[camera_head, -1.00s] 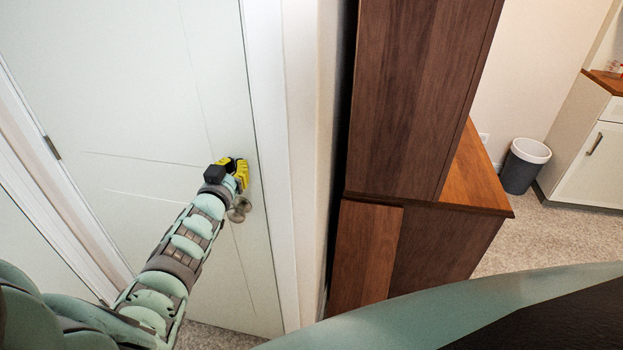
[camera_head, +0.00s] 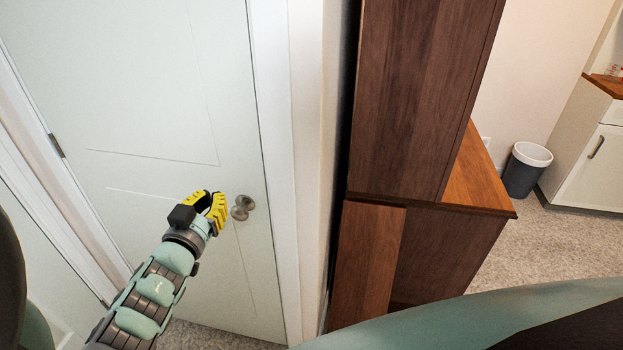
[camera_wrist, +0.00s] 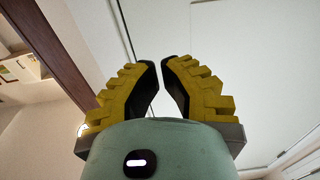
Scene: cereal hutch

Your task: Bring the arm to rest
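My gripper (camera_head: 212,200), with yellow fingers, is at the end of my arm in the head view. It is in front of the white door (camera_head: 150,80), just left of the round metal knob (camera_head: 243,206). I see a small gap between gripper and knob in the picture, but cannot tell the depth. In the wrist view, the two fingertips (camera_wrist: 160,65) lean close together with a narrow gap between them. Nothing shows between them. The arm reaches up from the lower left of the head view.
A tall dark wooden hutch (camera_head: 420,90) stands right of the door frame (camera_head: 268,130). A grey bin (camera_head: 524,172) and a white cabinet (camera_head: 590,165) are farther right. Carpet (camera_head: 545,235) shows clear between hutch and cabinet.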

